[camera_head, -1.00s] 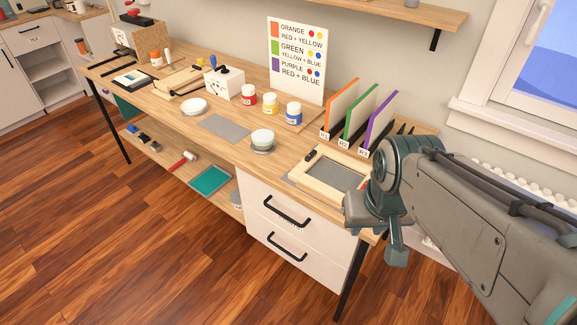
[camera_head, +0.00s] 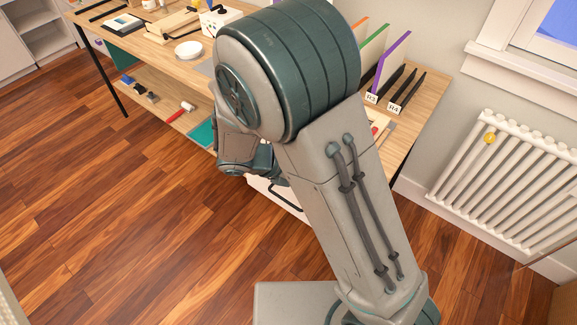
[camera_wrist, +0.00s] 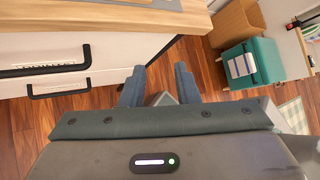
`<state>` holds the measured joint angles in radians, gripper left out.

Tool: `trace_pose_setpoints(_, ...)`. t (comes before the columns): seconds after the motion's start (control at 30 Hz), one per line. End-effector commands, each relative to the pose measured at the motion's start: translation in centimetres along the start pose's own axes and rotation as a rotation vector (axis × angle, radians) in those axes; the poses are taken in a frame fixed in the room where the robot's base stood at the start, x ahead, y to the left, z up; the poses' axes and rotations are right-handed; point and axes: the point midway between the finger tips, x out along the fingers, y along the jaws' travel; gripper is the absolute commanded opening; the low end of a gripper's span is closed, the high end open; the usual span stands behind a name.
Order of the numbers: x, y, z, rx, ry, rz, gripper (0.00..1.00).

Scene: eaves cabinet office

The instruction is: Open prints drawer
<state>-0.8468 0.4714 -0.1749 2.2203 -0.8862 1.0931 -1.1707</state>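Two white drawer fronts, upper (camera_wrist: 130,43) and lower (camera_wrist: 15,116), show under the wooden desktop in the wrist view. Both look shut. The upper black handle (camera_wrist: 50,69) has small lettering behind it that I cannot read; the lower black handle (camera_wrist: 58,92) sits below it. In the head view, part of a drawer front and one black handle (camera_head: 283,196) show below my arm; the rest is hidden. My gripper (camera_wrist: 159,86) has its two fingers apart with nothing between them. It is to the right of both handles in the wrist view and touches neither.
The desk (camera_head: 430,88) carries dividers and labelled black holders (camera_head: 388,92) at its right end. A radiator (camera_head: 510,185) stands by the wall on the right. Open wooden floor (camera_head: 120,220) lies in front.

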Motion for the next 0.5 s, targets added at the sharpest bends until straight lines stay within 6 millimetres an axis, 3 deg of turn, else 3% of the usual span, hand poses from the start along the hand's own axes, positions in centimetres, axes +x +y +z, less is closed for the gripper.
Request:
trace_pose_setpoints(0.1,-0.2,4.5,-2.4,-0.337,-0.191,-0.010,0.28)
trace_pose_setpoints(0.3,-1.4,10.5,-6.0,-0.808,-0.493,-0.067,0.28)
trace_pose_setpoints(0.5,-2.5,13.9,-8.5,-1.067,-0.682,-0.131,0.28)
